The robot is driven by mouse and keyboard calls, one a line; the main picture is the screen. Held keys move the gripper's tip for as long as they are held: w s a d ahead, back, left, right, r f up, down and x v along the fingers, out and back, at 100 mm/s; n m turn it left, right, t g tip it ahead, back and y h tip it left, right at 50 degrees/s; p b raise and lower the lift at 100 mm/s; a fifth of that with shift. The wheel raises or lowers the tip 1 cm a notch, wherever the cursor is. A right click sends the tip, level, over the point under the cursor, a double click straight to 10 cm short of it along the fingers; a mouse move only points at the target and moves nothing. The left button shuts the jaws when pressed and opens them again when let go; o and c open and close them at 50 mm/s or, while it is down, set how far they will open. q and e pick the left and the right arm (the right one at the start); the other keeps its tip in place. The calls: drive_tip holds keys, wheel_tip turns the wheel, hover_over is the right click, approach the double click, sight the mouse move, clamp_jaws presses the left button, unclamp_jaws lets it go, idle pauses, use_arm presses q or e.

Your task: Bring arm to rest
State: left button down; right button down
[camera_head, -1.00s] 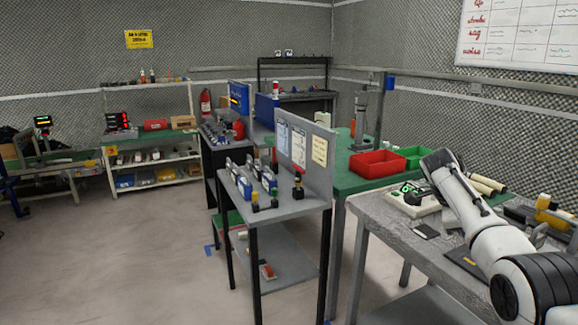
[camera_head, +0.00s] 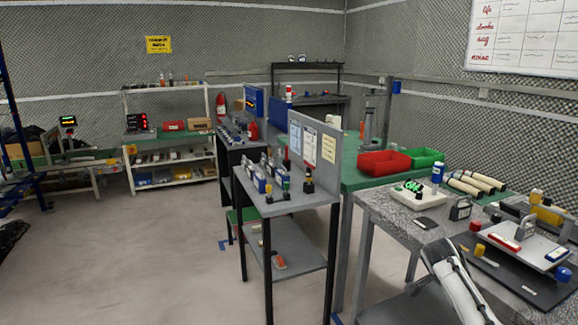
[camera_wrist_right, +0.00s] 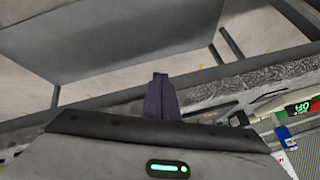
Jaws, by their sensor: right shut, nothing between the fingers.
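My right arm (camera_head: 458,288) is white and comes in from the bottom right of the head view, low beside the front edge of the grey workbench (camera_head: 385,218). Its gripper is out of sight there. In the right wrist view my right gripper (camera_wrist_right: 160,82) shows as dark fingers closed together with nothing between them. Below the fingers is my own wrist housing with a green light. The bench edge runs just to the right of the fingers. My left gripper is not in view.
A grey cart (camera_head: 290,203) stands left of the bench. Open floor lies further left.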

drive_tip(key=s+a+f+n+t+y, duration=0.2)
drive_tip(key=s+a+f+n, duration=0.45)
drive_tip(key=s+f, duration=0.35)
drive_tip(key=s+a+f+n+t+y, duration=0.1)
drive_tip(key=s+a+f+n+y, duration=0.2)
drive_tip(key=s+a+f+n, duration=0.6)
drive_tip(key=s+a+n+t+y, duration=0.1)
drive_tip(key=s+a+n+y, duration=0.1)
drive_tip(key=s+a, duration=0.3)
drive_tip(key=s+a+r+n+y, duration=0.1)
drive_tip(key=s+a, duration=0.4)
drive_tip(key=s, duration=0.9)
drive_tip(key=shift+s+a+n+t+y, duration=0.2)
drive_tip(key=shift+n+t+y, duration=0.2)
drive_tip(key=shift+n, duration=0.15)
